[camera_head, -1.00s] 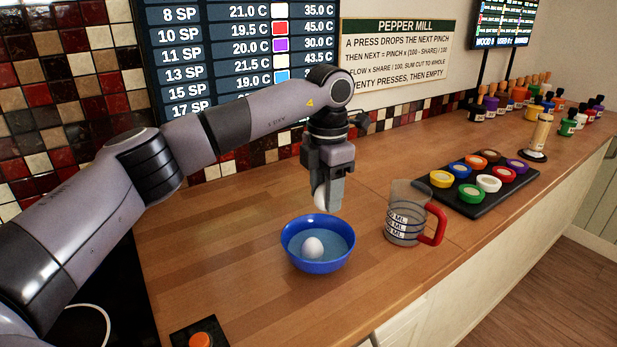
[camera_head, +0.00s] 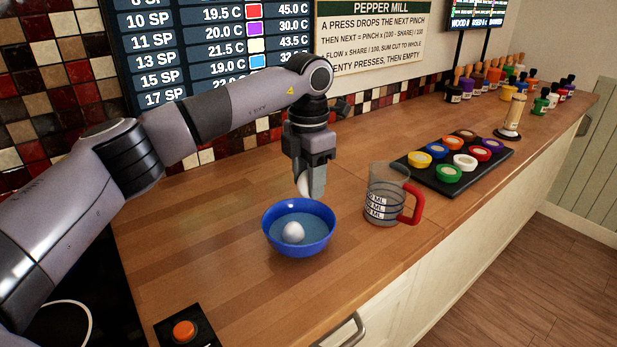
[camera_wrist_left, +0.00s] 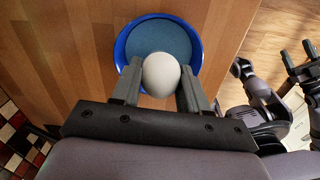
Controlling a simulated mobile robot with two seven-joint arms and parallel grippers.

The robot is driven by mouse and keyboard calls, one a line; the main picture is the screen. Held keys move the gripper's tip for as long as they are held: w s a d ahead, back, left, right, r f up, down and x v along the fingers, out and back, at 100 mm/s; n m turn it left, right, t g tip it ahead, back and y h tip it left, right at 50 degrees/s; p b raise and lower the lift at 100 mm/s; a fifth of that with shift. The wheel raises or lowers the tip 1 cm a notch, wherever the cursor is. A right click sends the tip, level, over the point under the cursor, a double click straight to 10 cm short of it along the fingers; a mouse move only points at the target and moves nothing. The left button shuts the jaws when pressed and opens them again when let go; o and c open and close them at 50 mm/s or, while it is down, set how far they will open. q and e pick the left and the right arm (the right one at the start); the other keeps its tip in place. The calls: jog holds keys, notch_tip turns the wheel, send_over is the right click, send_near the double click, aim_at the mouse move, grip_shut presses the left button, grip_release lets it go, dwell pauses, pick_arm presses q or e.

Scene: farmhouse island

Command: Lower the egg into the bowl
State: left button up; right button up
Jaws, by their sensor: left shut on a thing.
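A blue bowl (camera_head: 272,235) with a blue-grey inside stands on the wooden counter, with one white egg (camera_head: 293,233) resting in it. My left gripper (camera_head: 310,185) points down above the bowl's back rim, shut on a second white egg (camera_head: 304,185). That egg is partly hidden by a finger in the head view. The left wrist view shows the held egg (camera_wrist_left: 161,74) between both fingertips, over the near part of the bowl (camera_wrist_left: 124,40); the resting egg is hidden there. My right gripper (camera_wrist_left: 299,60) shows at the right of the wrist view, fingers apart and empty.
A measuring jug (camera_head: 384,195) with a red handle stands close to the right of the bowl. A black tray (camera_head: 440,185) of coloured pots lies beyond it. An orange button (camera_head: 184,331) sits on a black base at front left. Counter in front of the bowl is clear.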

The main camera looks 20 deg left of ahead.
pick_arm(q)
jog(key=shift+f+b, duration=1.4)
jog(key=shift+f, duration=1.4)
jog(key=shift+f+b, duration=0.85)
jog(key=shift+f, duration=0.75)
jog(key=o, duration=1.1)
jog(key=shift+o, duration=0.2)
jog(key=shift+r, duration=0.15)
notch_tip(320, 180, up, 7)
jog(key=shift+f+b, duration=0.2)
jog(key=shift+b, duration=0.15)
jog(key=shift+r, duration=0.2)
